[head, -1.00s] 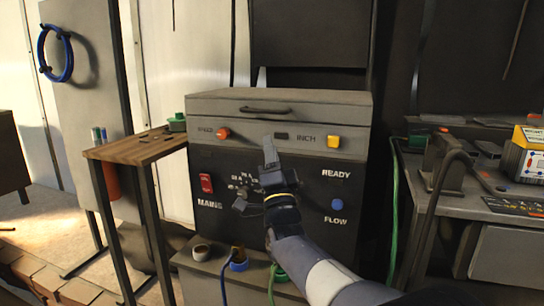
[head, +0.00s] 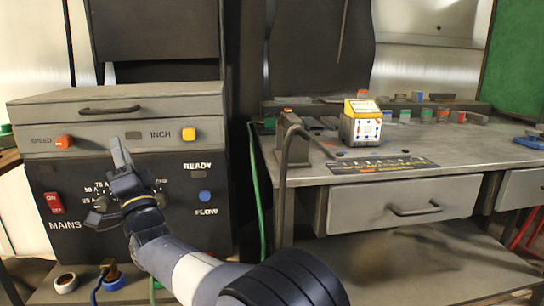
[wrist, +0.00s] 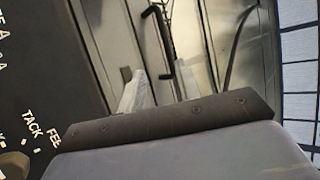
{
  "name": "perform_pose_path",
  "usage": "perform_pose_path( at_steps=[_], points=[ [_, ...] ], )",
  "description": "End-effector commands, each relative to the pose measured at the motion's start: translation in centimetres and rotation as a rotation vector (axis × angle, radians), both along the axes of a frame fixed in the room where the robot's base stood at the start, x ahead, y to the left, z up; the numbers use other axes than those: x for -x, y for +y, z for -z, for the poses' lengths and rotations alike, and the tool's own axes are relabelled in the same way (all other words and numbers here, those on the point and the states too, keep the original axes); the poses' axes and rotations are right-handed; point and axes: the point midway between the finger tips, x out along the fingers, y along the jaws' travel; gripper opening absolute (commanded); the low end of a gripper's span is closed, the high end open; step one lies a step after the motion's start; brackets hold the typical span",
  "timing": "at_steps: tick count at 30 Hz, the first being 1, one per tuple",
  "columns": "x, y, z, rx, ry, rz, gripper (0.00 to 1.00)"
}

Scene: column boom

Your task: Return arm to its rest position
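My gripper (head: 120,158) is raised in front of the machine's dark control panel (head: 222,222), with my arm reaching in from the bottom of the head view. It covers part of the dials between the MAINS switch (head: 53,203) and the blue FLOW button (head: 205,196). In the wrist view its two pale fingers (wrist: 160,92) stand apart with nothing between them, so it is open and empty. Whether it touches the panel cannot be told. The arm is stretched out, not folded.
A workbench (head: 290,172) with a drawer stands to the right, carrying a yellow-and-white box (head: 361,128) and a bent dark rod (head: 283,185). A green hose (head: 257,190) hangs between machine and bench. Ring-shaped items (head: 66,283) sit on the ledge below the panel.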

Motion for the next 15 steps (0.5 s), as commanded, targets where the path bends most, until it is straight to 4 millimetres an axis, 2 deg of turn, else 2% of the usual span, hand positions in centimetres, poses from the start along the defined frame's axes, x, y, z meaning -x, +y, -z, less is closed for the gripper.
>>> perform_pose_path(
  at_steps=[15],
  points=[
    [-3.3,3.1,-3.7,0.001,0.001,-0.002,0.32]
  ],
)
